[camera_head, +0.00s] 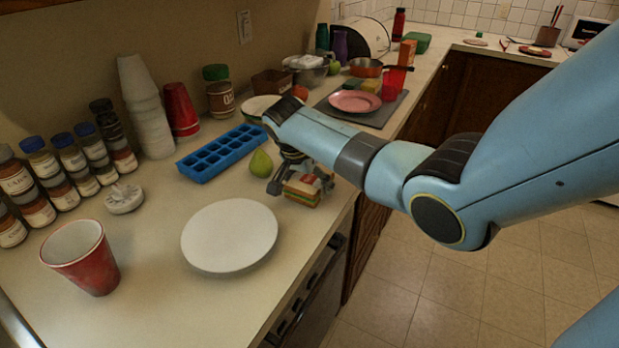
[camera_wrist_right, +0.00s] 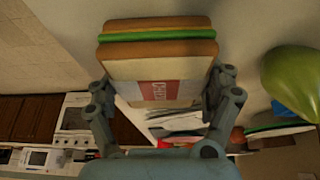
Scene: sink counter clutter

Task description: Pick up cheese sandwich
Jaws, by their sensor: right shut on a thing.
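The cheese sandwich (camera_head: 304,188) is by the counter's front edge in the head view, a layered stack with a green layer between brown bread. My right gripper (camera_head: 300,180) is shut on it, with fingers at its sides. In the right wrist view the sandwich (camera_wrist_right: 158,62) fills the space between the fingertips of my right gripper (camera_wrist_right: 160,88), and a red-and-white label shows on its face. I cannot tell whether the sandwich touches the counter. My left gripper is not in view.
A green pear (camera_head: 261,163) stands just left of the sandwich. A blue ice tray (camera_head: 222,152) lies behind it. A white plate (camera_head: 229,236) and a red cup (camera_head: 83,257) are at the front left. Free counter lies between plate and sandwich.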

